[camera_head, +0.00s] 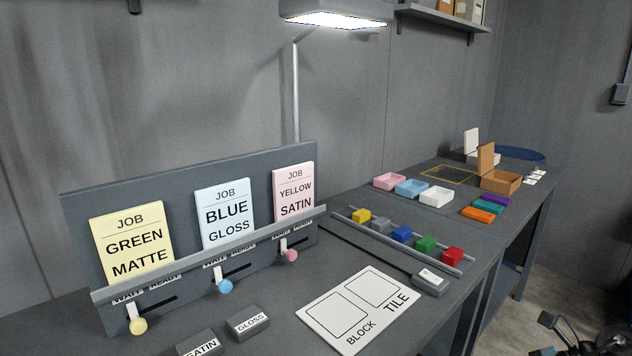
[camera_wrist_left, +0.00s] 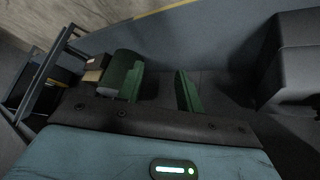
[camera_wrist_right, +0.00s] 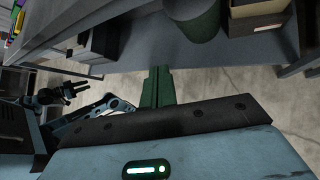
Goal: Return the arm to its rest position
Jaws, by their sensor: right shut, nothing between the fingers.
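My right gripper (camera_wrist_right: 157,86) shows in the right wrist view with its two green fingers together and nothing between them. It hangs over the concrete floor, in front of a shelf below a bench, and touches nothing I can see. My left gripper (camera_wrist_left: 160,90) shows in the left wrist view with its green fingers apart and an empty gap between them. Neither gripper can be made out clearly in the head view, where the workbench (camera_head: 400,318) is free of arms. Dark jointed parts show at the lower right corner of that view.
The bench holds a job board (camera_head: 75,205) with three cards, a block-and-tile card (camera_head: 345,312), a rail of coloured blocks (camera_head: 402,233), and small trays (camera_head: 436,197). In the right wrist view, a dark green bin (camera_wrist_right: 192,18) and boxes (camera_wrist_right: 258,20) stand on the lower shelf.

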